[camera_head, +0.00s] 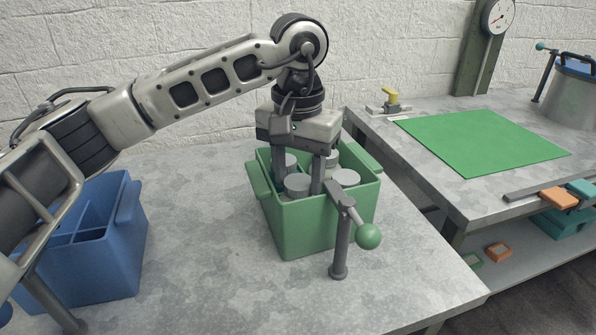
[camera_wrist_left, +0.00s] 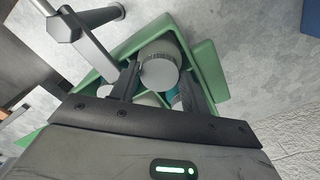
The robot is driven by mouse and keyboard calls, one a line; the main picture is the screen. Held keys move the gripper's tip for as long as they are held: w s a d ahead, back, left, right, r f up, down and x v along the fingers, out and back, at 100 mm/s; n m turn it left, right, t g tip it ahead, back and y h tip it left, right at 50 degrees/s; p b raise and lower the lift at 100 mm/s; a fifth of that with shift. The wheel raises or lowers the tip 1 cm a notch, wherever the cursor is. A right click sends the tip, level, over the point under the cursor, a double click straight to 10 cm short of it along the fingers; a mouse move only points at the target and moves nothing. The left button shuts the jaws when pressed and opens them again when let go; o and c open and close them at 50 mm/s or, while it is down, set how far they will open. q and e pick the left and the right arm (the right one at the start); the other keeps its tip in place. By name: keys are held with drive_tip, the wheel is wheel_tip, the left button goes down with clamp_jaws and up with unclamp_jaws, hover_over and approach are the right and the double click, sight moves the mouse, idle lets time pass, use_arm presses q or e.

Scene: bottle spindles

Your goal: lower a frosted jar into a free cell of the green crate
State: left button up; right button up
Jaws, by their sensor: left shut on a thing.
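The green crate (camera_head: 300,228) stands on the grey metal table, and its rim also shows in the left wrist view (camera_wrist_left: 207,68). Several grey-lidded jars are inside, including one at the right front (camera_head: 346,178). My left gripper (camera_head: 298,183) points down into the crate. Its two fingers are shut on a jar whose grey lid (camera_wrist_left: 159,73) shows between them in the left wrist view. The jar's body and base are hidden by the crate, so I cannot tell whether it touches the floor. The cell dividers are mostly hidden. My right gripper is not in view.
A grey post with a crank arm and green knob (camera_head: 368,236) stands close against the crate's front right. A blue divided crate (camera_head: 105,262) is at the left. A second bench with a green mat (camera_head: 480,140) is at the right. The table between the crates is clear.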

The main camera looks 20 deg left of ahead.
use_arm(q)
drive_tip(key=o, duration=1.5)
drive_tip(key=shift+o, duration=0.2)
drive_tip(key=shift+s+d+f, duration=0.1)
